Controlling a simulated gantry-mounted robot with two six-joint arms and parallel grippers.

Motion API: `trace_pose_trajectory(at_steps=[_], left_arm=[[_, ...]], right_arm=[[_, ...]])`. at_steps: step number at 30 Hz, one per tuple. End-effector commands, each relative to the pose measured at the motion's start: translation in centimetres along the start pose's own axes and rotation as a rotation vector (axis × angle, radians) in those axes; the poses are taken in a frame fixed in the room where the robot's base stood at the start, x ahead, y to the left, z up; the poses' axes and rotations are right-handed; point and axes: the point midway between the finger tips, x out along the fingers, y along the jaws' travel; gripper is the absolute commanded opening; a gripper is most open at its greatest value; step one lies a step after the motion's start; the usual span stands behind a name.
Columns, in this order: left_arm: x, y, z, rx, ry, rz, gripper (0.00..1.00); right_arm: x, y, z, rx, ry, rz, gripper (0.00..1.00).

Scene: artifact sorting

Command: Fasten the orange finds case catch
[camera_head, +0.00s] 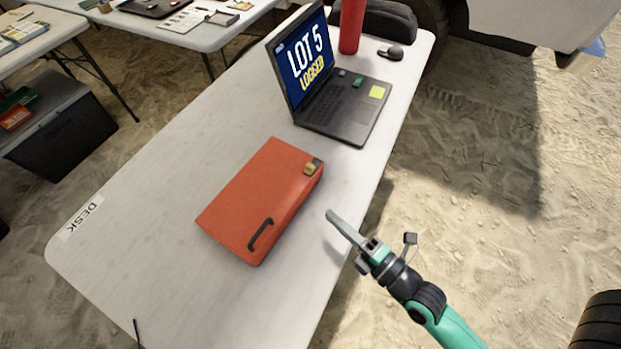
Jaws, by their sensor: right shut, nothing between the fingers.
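The orange finds case (257,193) lies flat on the white desk with its lid down. A black handle (260,234) is on its near edge. A small brass-coloured catch (312,167) sits at its far right corner; whether it is fastened is too small to tell. My right gripper (337,222) is shut and empty, just right of the case over the desk's right edge, apart from the case and the catch. My left gripper is not in view.
An open laptop (345,110) reading "LOT 5 LOGGED" stands beyond the case, with a red cylinder (352,25) and a mouse (390,53) behind it. The desk (130,220) is clear left of the case. Other tables stand at the upper left.

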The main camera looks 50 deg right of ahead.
Motion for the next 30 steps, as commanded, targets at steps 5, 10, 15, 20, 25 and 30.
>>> trace_pose_trajectory(at_steps=[5, 10, 15, 20, 25, 30], left_arm=[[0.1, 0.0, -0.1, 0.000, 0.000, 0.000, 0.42], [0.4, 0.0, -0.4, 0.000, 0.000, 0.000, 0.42], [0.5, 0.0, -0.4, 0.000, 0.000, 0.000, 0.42], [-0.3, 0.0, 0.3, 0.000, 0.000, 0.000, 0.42], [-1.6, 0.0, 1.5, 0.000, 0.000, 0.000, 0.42], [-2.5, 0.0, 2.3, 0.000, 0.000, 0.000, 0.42]], right_arm=[[0.1, 0.1, 0.0, 0.000, 0.001, 0.001, 0.00], [1.7, 0.3, -0.1, -0.001, 0.002, 0.004, 0.00], [5.0, 0.2, -0.1, -0.001, 0.002, 0.005, 0.00], [8.6, -0.1, 0.0, 0.000, 0.001, 0.006, 0.00], [10.5, -0.5, 1.4, 0.003, -0.008, 0.002, 0.00], [10.9, -0.3, 3.2, 0.002, -0.005, 0.002, 0.00]])
